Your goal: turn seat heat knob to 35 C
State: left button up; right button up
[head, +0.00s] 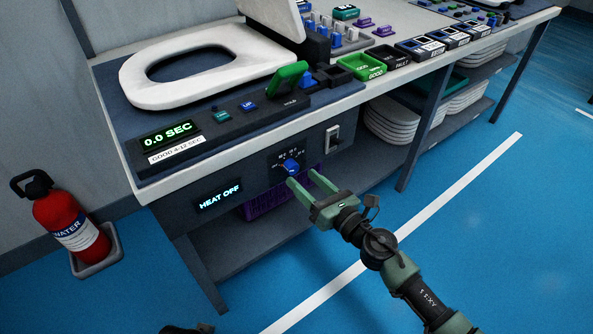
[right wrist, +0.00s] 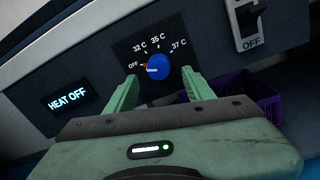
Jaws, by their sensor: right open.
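The blue seat heat knob (head: 291,166) is on the front panel of the bench, below the worktop edge. In the right wrist view the knob (right wrist: 158,67) has its white pointer toward OFF, with 32 C, 35 C and 37 C marked around it. A display (right wrist: 69,100) to its left reads HEAT OFF. My right gripper (head: 306,181) is open in front of the panel. In the right wrist view its two fingers (right wrist: 163,90) stand below and either side of the knob, with nothing between them. I cannot tell whether they touch it. My left gripper does not show.
A toggle switch (head: 332,138) marked OFF is right of the knob. A purple crate (head: 262,204) sits on the shelf below the panel. A toilet seat (head: 190,68) and a timer reading 0.0 SEC (head: 168,133) are on the worktop. A red extinguisher (head: 70,225) stands at the left.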

aim_at(294, 171)
jog(key=shift+x, duration=1.95)
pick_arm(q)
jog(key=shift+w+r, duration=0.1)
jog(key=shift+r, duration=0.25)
pick_arm(e)
jog(key=shift+s, duration=0.1)
grip_shut()
